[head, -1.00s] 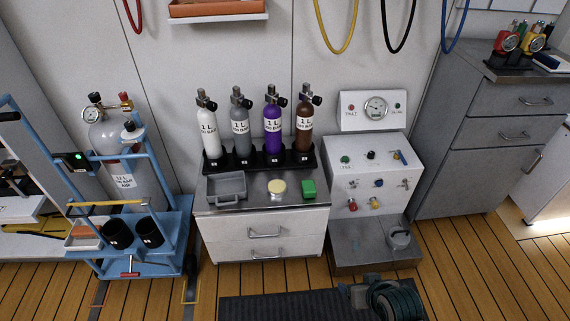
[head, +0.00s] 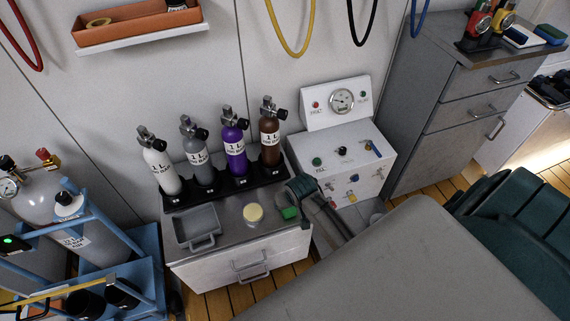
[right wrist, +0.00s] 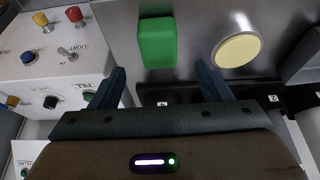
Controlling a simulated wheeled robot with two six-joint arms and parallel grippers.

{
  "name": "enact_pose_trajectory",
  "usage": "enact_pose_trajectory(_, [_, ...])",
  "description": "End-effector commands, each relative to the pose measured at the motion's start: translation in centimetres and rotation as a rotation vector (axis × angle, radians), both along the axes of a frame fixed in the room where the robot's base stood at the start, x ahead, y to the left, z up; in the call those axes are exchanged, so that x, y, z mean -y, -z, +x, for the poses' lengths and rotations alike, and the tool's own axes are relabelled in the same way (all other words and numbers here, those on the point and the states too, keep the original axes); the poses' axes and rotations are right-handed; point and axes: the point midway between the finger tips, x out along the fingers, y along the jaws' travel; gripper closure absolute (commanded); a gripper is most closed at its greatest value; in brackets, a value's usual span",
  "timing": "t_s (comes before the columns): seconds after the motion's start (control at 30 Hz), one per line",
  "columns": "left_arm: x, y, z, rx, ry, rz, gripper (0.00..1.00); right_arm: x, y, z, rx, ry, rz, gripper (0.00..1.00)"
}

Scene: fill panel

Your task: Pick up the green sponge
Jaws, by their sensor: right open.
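The green sponge (head: 289,213) lies on the steel top of the low drawer cabinet, near its right front corner. In the right wrist view the sponge (right wrist: 157,42) is a green block just beyond the fingertips, within the gap between them. My right gripper (right wrist: 160,70) is open and empty. In the head view my right gripper (head: 301,188) hangs beside the sponge, at its upper right, and its fingers are hard to make out. My left gripper is not in view.
A round yellow pad (head: 253,213) lies left of the sponge, with a grey tray (head: 196,227) further left. Several cylinders stand in a black rack (head: 225,187) behind. A white valve panel (head: 343,160) is close on the right. A blue cart (head: 130,280) stands at left.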

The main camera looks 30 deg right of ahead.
Motion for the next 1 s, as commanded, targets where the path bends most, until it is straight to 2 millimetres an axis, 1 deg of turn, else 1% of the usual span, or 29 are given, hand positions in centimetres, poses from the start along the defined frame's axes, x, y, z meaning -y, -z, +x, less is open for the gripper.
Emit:
enact_pose_trajectory(0.03, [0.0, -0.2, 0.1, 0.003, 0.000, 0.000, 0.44, 0.0, 0.6, 0.2, -0.001, 0.000, 0.000, 0.29])
enact_pose_trajectory(0.23, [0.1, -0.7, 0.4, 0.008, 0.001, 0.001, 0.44, 0.2, 2.0, 0.7, 0.000, 0.000, 0.000, 0.29])
enact_pose_trajectory(0.4, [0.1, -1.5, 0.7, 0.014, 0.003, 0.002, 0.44, 0.4, 4.6, 1.4, -0.001, 0.000, 0.000, 0.29])
enact_pose_trajectory(0.5, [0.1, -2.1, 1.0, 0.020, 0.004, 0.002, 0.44, 0.5, 5.6, 1.9, 0.001, 0.000, 0.000, 0.29])
enact_pose_trajectory(0.6, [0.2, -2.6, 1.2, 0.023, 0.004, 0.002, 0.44, 0.6, 6.0, 2.1, 0.001, 0.000, 0.000, 0.29])
enact_pose_trajectory(0.8, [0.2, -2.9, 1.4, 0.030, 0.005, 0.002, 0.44, 0.5, 6.0, 2.1, 0.001, 0.000, 0.001, 0.29])
enact_pose_trajectory(0.87, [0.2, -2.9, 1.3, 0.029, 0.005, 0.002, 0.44, 0.5, 6.0, 2.1, 0.001, 0.000, 0.001, 0.41])
enact_pose_trajectory(0.9, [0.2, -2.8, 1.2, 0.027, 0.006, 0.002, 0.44, 0.5, 6.0, 2.1, 0.001, 0.000, 0.001, 0.49])
enact_pose_trajectory(0.97, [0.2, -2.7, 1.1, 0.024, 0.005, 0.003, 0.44, 0.5, 6.0, 2.1, 0.001, 0.000, 0.001, 0.60])
enact_pose_trajectory(1.0, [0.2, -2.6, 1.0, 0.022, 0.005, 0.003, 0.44, 0.5, 6.0, 2.1, 0.001, 0.000, 0.001, 0.68])
